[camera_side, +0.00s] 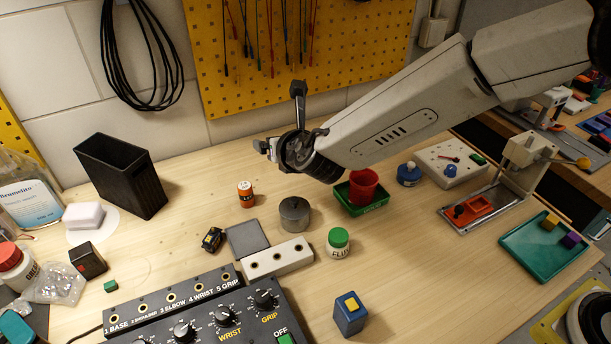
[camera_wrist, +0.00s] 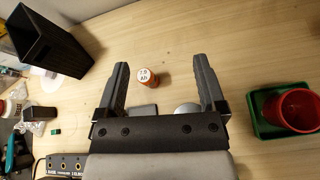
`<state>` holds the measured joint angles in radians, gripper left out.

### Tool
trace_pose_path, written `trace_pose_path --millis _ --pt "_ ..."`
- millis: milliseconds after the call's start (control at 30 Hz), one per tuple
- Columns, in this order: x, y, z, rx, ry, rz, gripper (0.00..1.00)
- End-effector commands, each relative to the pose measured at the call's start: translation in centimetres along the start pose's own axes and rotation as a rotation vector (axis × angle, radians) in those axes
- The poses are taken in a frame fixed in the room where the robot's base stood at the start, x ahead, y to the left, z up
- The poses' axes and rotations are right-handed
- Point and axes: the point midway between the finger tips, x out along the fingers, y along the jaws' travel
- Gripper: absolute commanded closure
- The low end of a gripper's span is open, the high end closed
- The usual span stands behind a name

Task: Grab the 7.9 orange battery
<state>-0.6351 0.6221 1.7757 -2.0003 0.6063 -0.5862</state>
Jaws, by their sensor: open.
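The orange battery (camera_side: 246,194) stands upright on the wooden bench, with a dark band near its base. In the wrist view its white top reads 7.9 (camera_wrist: 145,76), and it stands beyond and between my two fingers, touching neither. My gripper (camera_wrist: 160,76) is open and empty. In the side view my gripper (camera_side: 264,147) is held above the bench, up and right of the battery, near the pegboard wall. The fingers are small and partly overlapped in that view.
A grey metal cylinder (camera_side: 295,214) stands right of the battery. A red cup (camera_side: 363,186) sits in a green tray (camera_side: 377,208) farther right. A tall black bin (camera_side: 120,176) stands to the left. A small dark-and-orange block (camera_side: 212,239) lies nearer. The bench around the battery is clear.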

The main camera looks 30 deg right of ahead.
Motion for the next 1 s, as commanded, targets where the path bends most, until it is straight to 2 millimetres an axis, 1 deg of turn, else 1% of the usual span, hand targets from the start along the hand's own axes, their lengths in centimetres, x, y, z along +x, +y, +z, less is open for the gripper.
trace_pose_path --millis 33,100,167,233,400,533,700,833,1000 --pt "0.1 1.7 -0.6 -0.069 -0.013 0.042 0.11" --pt "0.2 3.9 -1.2 -0.162 -0.036 0.096 0.11" --pt "0.2 5.5 -1.7 -0.237 -0.055 0.14 0.11" --pt "1.2 5.0 -3.6 -0.243 -0.051 0.136 0.11" --pt "3.1 4.2 -7.4 -0.237 -0.052 0.136 0.11" --pt "4.3 3.8 -9.7 -0.234 -0.053 0.136 0.11" --pt "5.2 3.6 -11.3 -0.231 -0.056 0.135 0.11" --pt "5.4 3.5 -11.7 -0.231 -0.056 0.136 0.11" --pt "5.5 3.5 -11.8 -0.23 -0.056 0.136 0.11"
